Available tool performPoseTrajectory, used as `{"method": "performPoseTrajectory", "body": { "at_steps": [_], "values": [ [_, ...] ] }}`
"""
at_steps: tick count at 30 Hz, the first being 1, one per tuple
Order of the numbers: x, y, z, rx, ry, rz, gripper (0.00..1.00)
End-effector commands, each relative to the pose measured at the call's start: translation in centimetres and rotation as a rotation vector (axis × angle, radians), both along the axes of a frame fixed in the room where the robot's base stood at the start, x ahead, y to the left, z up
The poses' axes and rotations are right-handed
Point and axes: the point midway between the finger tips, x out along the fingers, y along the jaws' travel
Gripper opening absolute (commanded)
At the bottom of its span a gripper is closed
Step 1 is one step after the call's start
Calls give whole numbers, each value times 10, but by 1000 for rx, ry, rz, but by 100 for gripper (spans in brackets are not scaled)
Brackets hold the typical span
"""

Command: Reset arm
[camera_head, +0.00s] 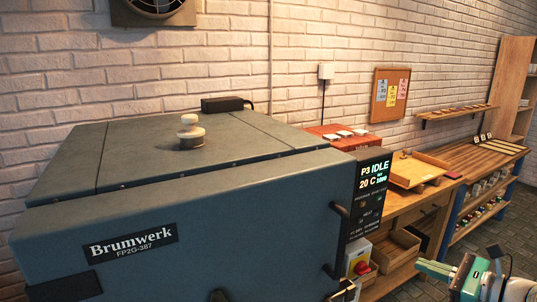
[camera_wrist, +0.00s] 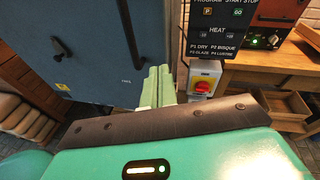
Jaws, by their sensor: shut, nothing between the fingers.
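My gripper (camera_head: 434,270) is at the lower right of the head view, to the right of the kiln and apart from it. It also shows in the wrist view (camera_wrist: 158,88), its pale green fingers close together, empty, with the tips in front of the kiln front. My arm is seen only in part.
The large blue-grey Brumwerk kiln (camera_head: 250,215) fills the left; its display (camera_head: 374,174) reads P3 IDLE, 20 C. Its red-and-yellow switch (camera_head: 359,264) also shows in the wrist view (camera_wrist: 202,86). A wooden bench (camera_head: 405,205) and a shelf rack (camera_head: 490,195) stand beyond. Floor is free at right.

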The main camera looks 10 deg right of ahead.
Motion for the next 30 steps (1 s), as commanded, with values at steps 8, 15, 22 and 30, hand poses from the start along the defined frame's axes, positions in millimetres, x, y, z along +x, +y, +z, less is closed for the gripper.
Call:
{"method": "performPoseTrajectory", "body": {
  "at_steps": [8, 15, 22, 30],
  "values": [
    [-3, 120, -7, -401, 55, 368, 0],
    [-50, 217, -25, -1011, -23, 850, 0],
    [-91, 253, -28, -1645, -256, 1259, 0],
    [-104, 262, -13, -2130, -502, 1486, 0]
  ]
}}
